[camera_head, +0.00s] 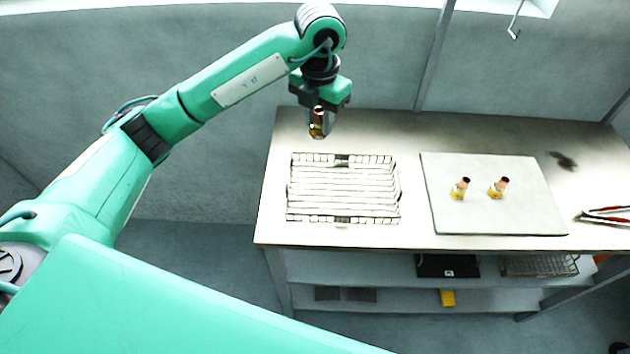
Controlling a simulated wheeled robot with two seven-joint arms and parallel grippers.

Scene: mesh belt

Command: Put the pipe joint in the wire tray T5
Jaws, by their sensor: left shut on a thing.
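My left gripper (318,122) points down and is shut on a pipe joint (317,124), a small brassy piece. It holds the pipe joint above the back left part of the table, behind the wire tray. The wire tray (343,190) lies on the left part of the table and looks empty. Its label cannot be read. Two similar pipe joints, one (460,189) on the left and one (498,188) on the right, stand on a pale board. My right gripper is not in view.
The pale board (520,215) lies right of the tray on the table (410,240). Red-handled pliers (605,216) lie at the right edge. A dark object (564,160) is at the back right. Shelves below hold a black tray (447,266) and a yellow item (447,298).

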